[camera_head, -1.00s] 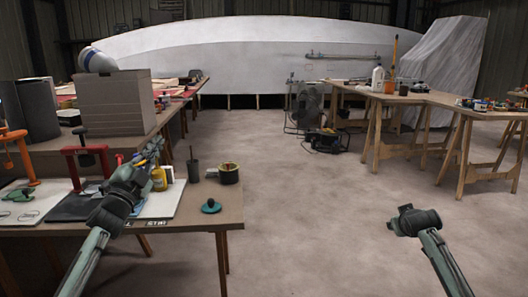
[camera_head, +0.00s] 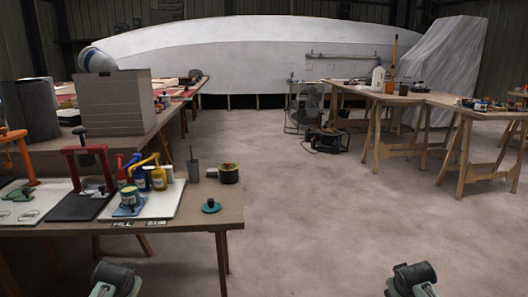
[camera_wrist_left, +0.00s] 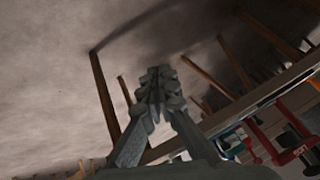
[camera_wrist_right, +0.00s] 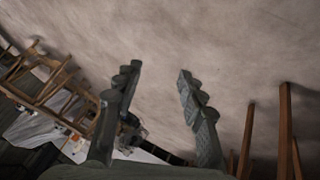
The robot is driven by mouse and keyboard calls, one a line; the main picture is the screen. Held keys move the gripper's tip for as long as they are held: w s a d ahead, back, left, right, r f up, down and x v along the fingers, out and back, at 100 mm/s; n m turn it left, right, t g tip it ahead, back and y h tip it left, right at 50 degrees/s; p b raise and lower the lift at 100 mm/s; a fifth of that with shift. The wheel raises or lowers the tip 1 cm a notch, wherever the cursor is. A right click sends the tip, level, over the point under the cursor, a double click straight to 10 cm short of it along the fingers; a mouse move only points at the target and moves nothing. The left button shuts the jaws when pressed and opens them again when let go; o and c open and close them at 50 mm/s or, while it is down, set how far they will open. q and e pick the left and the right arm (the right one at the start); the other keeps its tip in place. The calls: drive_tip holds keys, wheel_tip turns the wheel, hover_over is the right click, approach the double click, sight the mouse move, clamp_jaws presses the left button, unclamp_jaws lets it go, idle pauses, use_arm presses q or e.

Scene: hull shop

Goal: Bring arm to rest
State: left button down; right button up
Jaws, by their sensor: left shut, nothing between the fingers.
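My left arm (camera_head: 113,279) shows at the bottom of the head view, in front of the left bench. In the left wrist view my left gripper (camera_wrist_left: 155,85) is shut with its fingertips together and empty, over bare floor beside the bench legs. My right arm (camera_head: 413,278) shows at the bottom right of the head view, over the floor. In the right wrist view my right gripper (camera_wrist_right: 158,75) is open and empty, with a wide gap between its fingers and only floor beyond. Neither gripper's fingers can be made out in the head view.
Trestle tables (camera_head: 410,98) and a fan (camera_head: 306,105) stand farther off. The middle floor is clear.

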use_arm(q)
drive_tip(key=s+d+f+g, duration=0.1)
drive_tip(key=s+d+f, duration=0.2)
drive_tip(key=s, duration=0.7)
drive_tip(key=s+d+f+g+h, duration=0.1)
drive_tip(key=s+d+f, duration=0.3)
drive_tip(key=s, duration=0.7)
drive_tip(key=s+d+f+g+h, duration=0.1)
drive_tip(key=s+d+f, duration=0.2)
drive_tip(key=s, duration=0.8)
wheel_tip(320, 180, down, 2)
drive_tip(key=shift+d+f+m, duration=0.15)
drive_tip(key=shift+m, duration=0.25)
use_arm(e)
drive_tip(key=s+a+f+g, duration=0.1)
drive_tip(key=s+a+f, duration=0.2)
drive_tip(key=s, duration=0.7)
drive_tip(key=s+a+f+g+y, duration=0.1)
drive_tip(key=s+a+f, duration=0.3)
drive_tip(key=s, duration=0.7)
drive_tip(key=s+a+f+g+y, duration=0.1)
drive_tip(key=s+a+f, duration=0.2)
drive_tip(key=s, duration=0.8)
wheel_tip(320, 180, down, 2)
drive_tip(key=shift+a+f+n, duration=0.15)
drive_tip(key=shift+n, duration=0.15)
